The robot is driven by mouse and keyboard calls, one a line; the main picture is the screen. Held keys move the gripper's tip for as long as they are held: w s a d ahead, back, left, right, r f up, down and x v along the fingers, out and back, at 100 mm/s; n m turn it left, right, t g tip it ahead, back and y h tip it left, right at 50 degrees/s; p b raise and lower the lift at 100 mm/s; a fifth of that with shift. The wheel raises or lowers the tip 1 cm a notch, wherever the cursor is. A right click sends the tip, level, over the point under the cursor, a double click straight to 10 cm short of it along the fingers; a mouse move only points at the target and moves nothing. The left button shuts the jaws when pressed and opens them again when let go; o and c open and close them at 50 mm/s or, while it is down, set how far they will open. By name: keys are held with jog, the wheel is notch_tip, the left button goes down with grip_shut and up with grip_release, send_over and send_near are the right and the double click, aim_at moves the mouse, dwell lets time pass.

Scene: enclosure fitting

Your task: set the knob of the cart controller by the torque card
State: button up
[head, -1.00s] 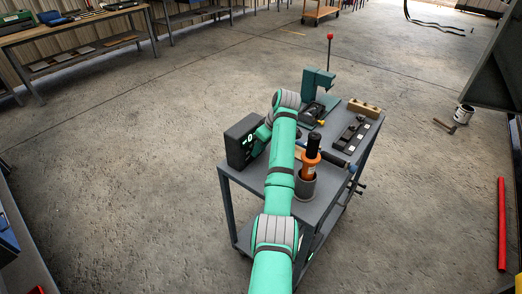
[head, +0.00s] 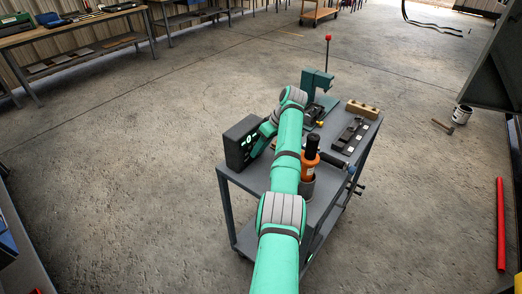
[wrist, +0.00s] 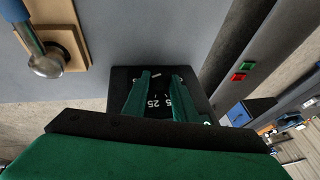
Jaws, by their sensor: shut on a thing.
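The cart controller (head: 238,146) is a black box at the left edge of the grey cart, with light markings on its face. In the wrist view its dark dial face (wrist: 124,84) shows white numerals, 25 and a partly covered one ending in 5. My gripper (wrist: 162,76) has its two green fingers at the dial, closed on the dark knob between them. A short white mark shows between the fingertips. The knob's outline is mostly hidden by the fingers, so its exact setting is unclear. I cannot make out the torque card in either view.
The grey cart (head: 328,203) also carries an orange-and-black tool (head: 310,155) in a grey cup, a green press (head: 316,82), a wooden block (head: 362,109) and a dark tray (head: 350,134). A hammer and a paint can (head: 461,115) are on the floor at right. Open floor surrounds the cart.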

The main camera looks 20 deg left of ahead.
jog(key=shift+s+a+f, duration=0.25)
jog(key=shift+s+a, duration=0.05)
jog(key=o, duration=1)
jog(key=shift+a, duration=0.1)
jog(key=shift+o, duration=0.2)
jog(key=shift+r, duration=0.15)
jog(key=shift+w+d, duration=0.1)
jog(key=shift+d, duration=0.1)
jog(key=shift+w+r, duration=0.1)
jog(key=shift+r, duration=0.1)
jog(key=v, duration=1)
jog(key=shift+r, duration=0.15)
jog(key=shift+d, duration=0.15)
